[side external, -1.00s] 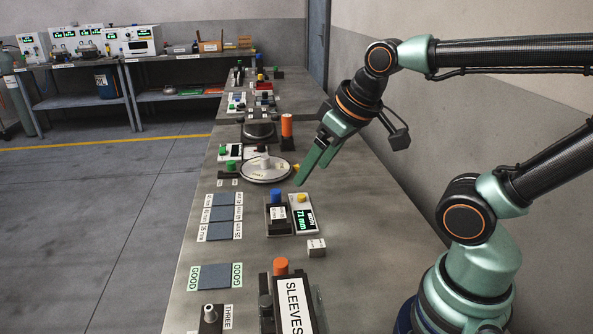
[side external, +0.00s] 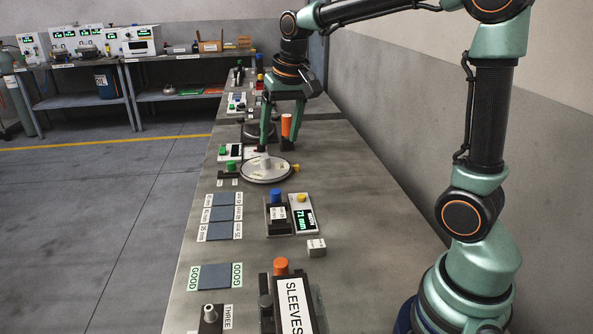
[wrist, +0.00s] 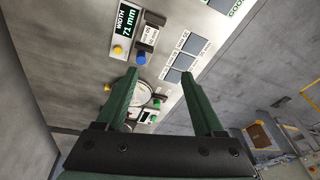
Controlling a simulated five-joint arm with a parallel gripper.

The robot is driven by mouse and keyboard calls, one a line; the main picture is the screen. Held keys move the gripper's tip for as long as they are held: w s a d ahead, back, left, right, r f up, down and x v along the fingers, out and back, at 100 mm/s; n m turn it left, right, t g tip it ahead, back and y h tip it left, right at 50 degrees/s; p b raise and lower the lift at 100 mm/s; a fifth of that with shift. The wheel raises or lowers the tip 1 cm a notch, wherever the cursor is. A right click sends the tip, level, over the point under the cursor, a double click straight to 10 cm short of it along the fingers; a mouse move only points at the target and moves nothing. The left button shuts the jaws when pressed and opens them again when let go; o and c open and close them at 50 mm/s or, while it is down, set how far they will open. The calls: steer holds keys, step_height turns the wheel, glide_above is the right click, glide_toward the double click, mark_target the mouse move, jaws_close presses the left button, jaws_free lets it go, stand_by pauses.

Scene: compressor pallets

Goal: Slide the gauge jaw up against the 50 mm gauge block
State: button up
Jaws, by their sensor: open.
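The width gauge stands mid-bench in the side view, its green display (side external: 303,219) reading 71 mm. Beside the display is a dark jaw with a blue knob (side external: 276,196) and a white label too small to read. The wrist view shows the display (wrist: 126,22) and blue knob (wrist: 140,58) too. A small white block (side external: 316,246) with unreadable print sits just in front of the gauge; I cannot tell whether it is the 50 mm block. My gripper (side external: 279,148) is open, pointing down near the round plate beyond the gauge, apart from the jaw.
A round plate (side external: 255,175) and an orange cylinder (side external: 286,128) stand close to my gripper. Blue-grey pads (side external: 222,214) lie left of the gauge. The SLEEVES holder (side external: 292,306) is nearer the camera. Bench surface right of the gauge is clear.

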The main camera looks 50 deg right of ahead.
steer(key=w+d+f+m+g, duration=0.1)
steer(key=w+d+f+m, duration=0.25)
steer(key=w+f, duration=0.2)
steer(key=m+g, duration=0.2)
glide_toward(276, 191)
step_height(276, 191, down, 11)
steer(key=shift+d+r, duration=0.15)
steer(key=shift+r, duration=0.05)
